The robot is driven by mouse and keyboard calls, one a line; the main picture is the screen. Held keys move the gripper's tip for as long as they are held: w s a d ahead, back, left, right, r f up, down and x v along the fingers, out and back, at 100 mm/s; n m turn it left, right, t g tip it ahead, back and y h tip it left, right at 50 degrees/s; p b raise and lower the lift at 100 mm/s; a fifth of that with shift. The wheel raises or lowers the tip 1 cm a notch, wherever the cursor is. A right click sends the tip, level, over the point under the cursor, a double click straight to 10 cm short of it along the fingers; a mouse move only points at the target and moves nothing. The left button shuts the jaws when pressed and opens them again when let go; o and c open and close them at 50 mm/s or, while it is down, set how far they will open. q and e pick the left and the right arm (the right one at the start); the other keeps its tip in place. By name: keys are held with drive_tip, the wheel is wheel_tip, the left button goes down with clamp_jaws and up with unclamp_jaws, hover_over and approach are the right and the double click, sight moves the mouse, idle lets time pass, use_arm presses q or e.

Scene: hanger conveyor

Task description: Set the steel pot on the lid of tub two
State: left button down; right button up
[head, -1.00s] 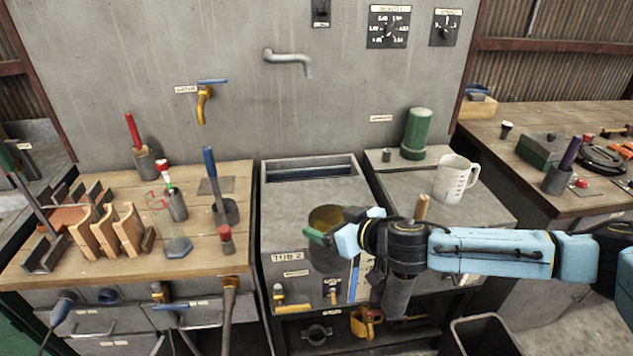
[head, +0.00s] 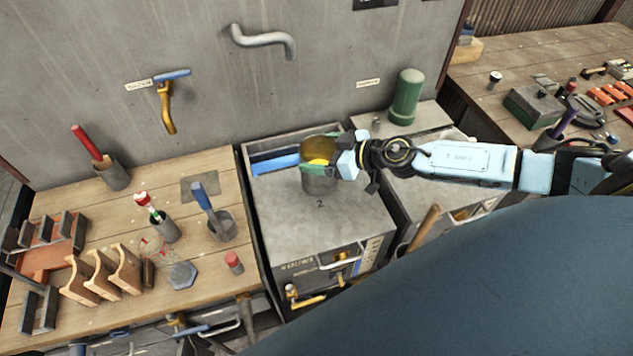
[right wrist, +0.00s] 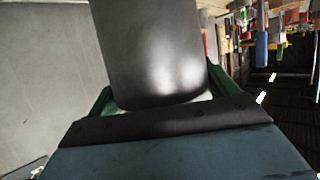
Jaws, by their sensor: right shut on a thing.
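The steel pot (head: 318,182) is a grey cylinder with a yellowish inside, upright over the rear part of the lid of tub two (head: 350,222). The lid is flat and grey, marked 2. My right gripper (head: 322,158) has come in from the right and is shut on the pot near its rim. In the right wrist view the pot's shiny side (right wrist: 155,55) sits between the green finger pads. I cannot tell whether the pot's base touches the lid or hangs just above it. My left gripper is out of view.
A blue bar (head: 275,164) shows in the slot behind the lid. A green cylinder (head: 406,97) stands on the unit to the right. A wooden bench (head: 110,215) with holders and tools is at left. The lid's front part is clear.

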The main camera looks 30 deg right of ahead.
wheel_tip(320, 180, down, 9)
drive_tip(key=b, duration=0.6)
drive_tip(key=shift+w+f, duration=0.1)
drive_tip(key=shift+f, duration=0.1)
drive_tip(key=shift+f, duration=0.1)
drive_tip(key=o, duration=1.5)
drive_tip(key=shift+c, duration=0.2)
drive_tip(key=shift+s+d, duration=0.1)
drive_tip(key=shift+s, duration=0.1)
drive_tip(key=b+v, duration=0.1)
drive_tip(key=v, duration=1)
drive_tip(key=shift+s+d+r, duration=0.15)
drive_tip(key=shift+s+r, duration=0.1)
drive_tip(key=shift+r, duration=0.1)
